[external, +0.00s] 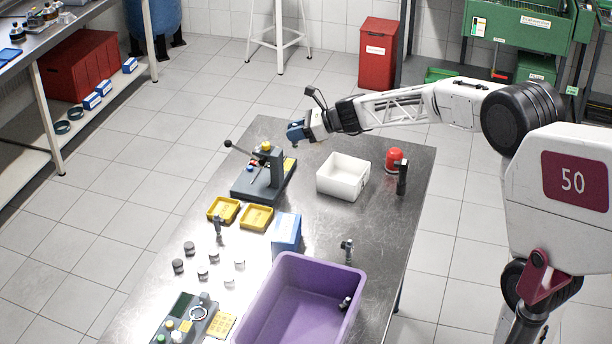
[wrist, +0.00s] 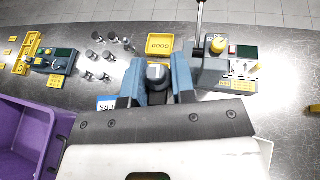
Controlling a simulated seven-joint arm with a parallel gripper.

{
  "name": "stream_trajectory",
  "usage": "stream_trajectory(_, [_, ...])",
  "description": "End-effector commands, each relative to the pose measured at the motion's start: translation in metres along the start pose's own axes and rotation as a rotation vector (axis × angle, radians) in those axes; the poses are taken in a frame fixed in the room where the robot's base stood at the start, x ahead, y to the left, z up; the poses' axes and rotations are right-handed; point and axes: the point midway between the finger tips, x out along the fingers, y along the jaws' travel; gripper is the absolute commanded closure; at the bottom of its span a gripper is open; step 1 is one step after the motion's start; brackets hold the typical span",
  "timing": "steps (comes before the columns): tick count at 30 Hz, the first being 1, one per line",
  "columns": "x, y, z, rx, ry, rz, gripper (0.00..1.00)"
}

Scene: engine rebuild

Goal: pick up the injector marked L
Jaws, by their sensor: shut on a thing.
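My gripper (external: 298,131) is raised over the far part of the steel table, beyond the bench press. In the wrist view its blue jaws (wrist: 156,80) are shut on a grey cylindrical part (wrist: 155,72) with a dark end, seen end-on. I cannot tell whether it is an injector, and no letter can be read on it. Small metal parts that look like injectors stand beside the yellow trays (external: 218,226) and right of the blue box (external: 347,247).
The press (external: 268,178) has a raised lever. A white box (external: 343,178), a red-topped object (external: 395,160), yellow trays (external: 256,218), a blue box (external: 286,233) and a purple bin (external: 262,310) stand on the table. Several small cylinders (external: 202,272) stand left.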

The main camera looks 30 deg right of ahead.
Motion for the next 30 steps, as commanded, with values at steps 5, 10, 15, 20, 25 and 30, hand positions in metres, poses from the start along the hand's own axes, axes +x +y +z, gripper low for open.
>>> stream_trajectory(5, [-0.010, 0.000, 0.025, -0.001, -0.001, 0.000, 0.99])
stream_trajectory(10, [-0.015, 0.000, 0.037, -0.001, 0.000, 0.000, 0.99])
stream_trajectory(15, [-0.017, 0.000, 0.041, 0.000, 0.000, 0.000, 0.99])
stream_trajectory(20, [-0.017, 0.000, 0.042, 0.000, 0.000, 0.000, 0.99])
stream_trajectory(25, [-0.017, 0.000, 0.041, 0.000, 0.000, 0.000, 0.99])
stream_trajectory(30, [-0.017, 0.000, 0.041, 0.000, 0.000, 0.000, 0.99])
